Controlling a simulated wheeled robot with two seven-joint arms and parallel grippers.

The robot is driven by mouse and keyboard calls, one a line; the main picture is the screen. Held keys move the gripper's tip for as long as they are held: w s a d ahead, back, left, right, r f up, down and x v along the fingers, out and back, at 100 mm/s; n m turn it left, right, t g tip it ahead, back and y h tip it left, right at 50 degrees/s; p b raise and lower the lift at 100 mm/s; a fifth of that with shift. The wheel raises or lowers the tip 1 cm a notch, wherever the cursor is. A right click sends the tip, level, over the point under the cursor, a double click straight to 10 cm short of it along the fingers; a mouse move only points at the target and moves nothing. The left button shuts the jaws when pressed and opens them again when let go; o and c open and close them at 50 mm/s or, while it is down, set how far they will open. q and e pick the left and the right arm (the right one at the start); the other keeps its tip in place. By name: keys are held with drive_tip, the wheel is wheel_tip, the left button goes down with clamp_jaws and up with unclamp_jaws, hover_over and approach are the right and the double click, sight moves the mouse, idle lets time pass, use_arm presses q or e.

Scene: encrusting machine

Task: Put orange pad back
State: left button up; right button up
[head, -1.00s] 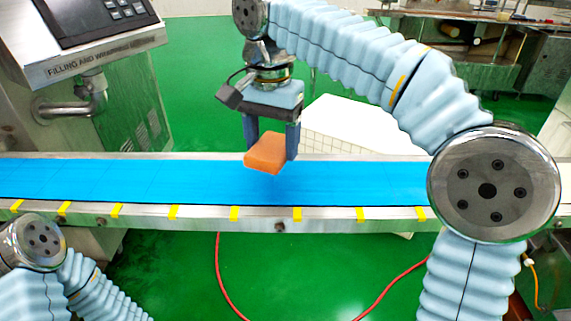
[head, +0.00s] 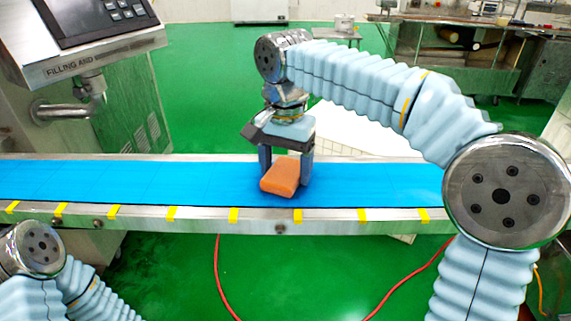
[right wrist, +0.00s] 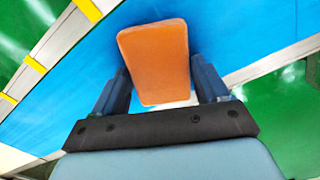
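The orange pad (head: 281,177) is a flat block with rounded edges, low over the blue conveyor belt (head: 400,184). My right gripper (head: 285,171) points down and is shut on it. In the right wrist view the pad (right wrist: 156,60) sits between the two dark fingers of the right gripper (right wrist: 160,88) and sticks out beyond their tips. I cannot tell whether its underside touches the belt. My left arm shows at the lower left of the head view, but its gripper is out of view.
The belt has a metal rim (head: 330,222) with yellow marks (head: 233,215) along its near edge. A machine with a control panel (head: 95,20) stands at the left. A pale surface (head: 350,130) lies behind the belt. The belt is clear on both sides of the pad.

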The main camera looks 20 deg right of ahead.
sight(285, 170)
drive_tip(key=shift+o, duration=1.3)
wheel_tip(285, 170, up, 12)
drive_tip(key=p, duration=0.1)
drive_tip(key=shift+r+p, duration=0.2)
drive_tip(key=shift+p, duration=0.15)
